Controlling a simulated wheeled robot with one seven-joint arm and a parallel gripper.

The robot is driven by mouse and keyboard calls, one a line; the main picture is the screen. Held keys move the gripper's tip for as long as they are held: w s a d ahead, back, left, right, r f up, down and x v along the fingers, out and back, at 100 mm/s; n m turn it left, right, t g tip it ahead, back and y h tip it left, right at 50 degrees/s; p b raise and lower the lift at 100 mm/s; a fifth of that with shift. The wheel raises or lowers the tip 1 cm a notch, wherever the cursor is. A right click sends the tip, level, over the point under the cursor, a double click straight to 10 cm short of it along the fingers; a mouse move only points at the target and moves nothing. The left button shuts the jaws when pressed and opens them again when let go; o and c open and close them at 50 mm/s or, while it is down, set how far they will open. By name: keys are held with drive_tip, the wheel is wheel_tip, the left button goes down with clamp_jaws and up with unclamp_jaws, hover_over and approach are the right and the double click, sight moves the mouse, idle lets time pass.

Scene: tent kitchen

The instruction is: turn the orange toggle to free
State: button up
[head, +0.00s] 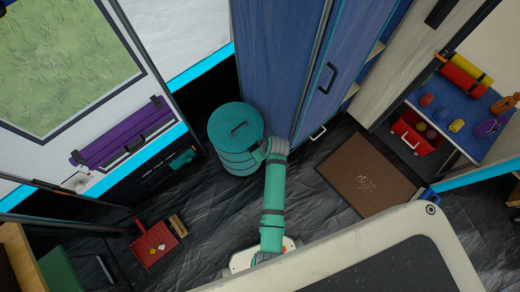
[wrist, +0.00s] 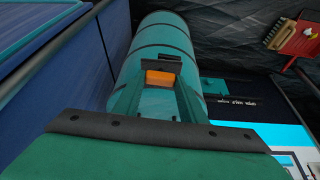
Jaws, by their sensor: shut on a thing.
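The orange toggle (wrist: 160,78) shows in the wrist view between the tips of my gripper (wrist: 159,84), with a dark piece just beyond it. My gripper is shut on the toggle, and its fingers partly cover the sides. Behind it is a round teal canister (wrist: 165,30) with dark bands.
A tall blue cabinet (head: 285,60) rises close behind the canister. A red dustpan (head: 154,245) with a brush lies on the floor at lower left. A brown mat (head: 367,175) lies at right, near a blue table (head: 465,110) with a red crate (head: 415,131).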

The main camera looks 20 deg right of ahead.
drive_tip(key=shift+s+d+f+n, duration=0.1)
drive_tip(key=shift+n, duration=0.4)
drive_tip(key=o, duration=1.1)
drive_tip(key=shift+c, duration=0.2)
drive_tip(key=v, duration=1.1)
drive_tip(key=shift+d, duration=0.15)
